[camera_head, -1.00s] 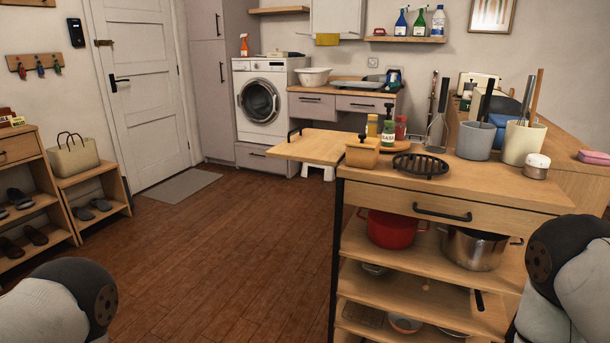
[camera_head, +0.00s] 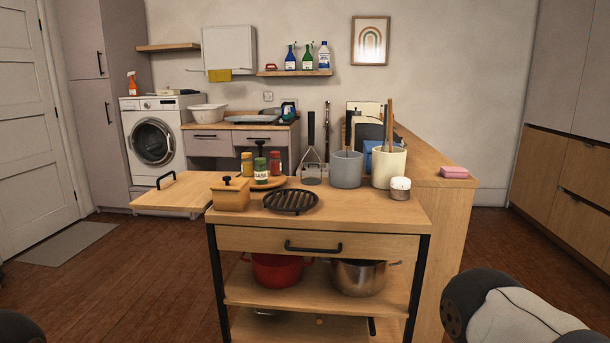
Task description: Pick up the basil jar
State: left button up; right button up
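The basil jar (camera_head: 261,173) has a green lid and a pale label with dark lettering. It stands upright on the wooden cart's top (camera_head: 350,210), toward the back left, at a round wooden board (camera_head: 291,183). A yellow-capped jar (camera_head: 247,163) stands at its left and a red jar (camera_head: 275,163) at its right. Parts of my arms show at the bottom left and bottom right corners. Neither gripper is in view.
A wooden box (camera_head: 231,195) and a black trivet (camera_head: 291,201) sit in front of the jars. The floor (camera_head: 130,280) left of the cart is clear.

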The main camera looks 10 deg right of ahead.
aim_at(261, 178)
jog(key=i+j+u, duration=0.25)
jog(key=u, duration=0.2)
jog(key=i+j+u, duration=0.15)
jog(key=u, duration=0.35)
jog(key=i+u, duration=0.45)
jog(key=i+j, duration=0.1)
jog(key=i, duration=0.45)
jog(key=i+j+z, duration=0.15)
jog(key=i, duration=0.4)
jog(key=i+j, duration=0.15)
jog(key=i, duration=0.4)
jog(key=i+j+z, duration=0.1)
jog(key=i, duration=0.45)
jog(key=i+l+z, duration=0.4)
jog(key=i+z, duration=0.75)
jog(key=i, duration=0.2)
jog(key=i+j+z, duration=0.2)
jog(key=i+z, duration=0.4)
jog(key=z, duration=0.25)
jog(key=i+j+z, duration=0.15)
jog(key=z, duration=0.25)
jog(key=i+j+z, duration=0.15)
jog(key=z, duration=0.3)
jog(key=i+j+z, duration=0.2)
jog(key=z, duration=0.25)
jog(key=i+j+z, duration=0.1)
jog(key=j+z, duration=0.3)
jog(key=l+z, duration=0.1)
jog(key=z, duration=1.35)
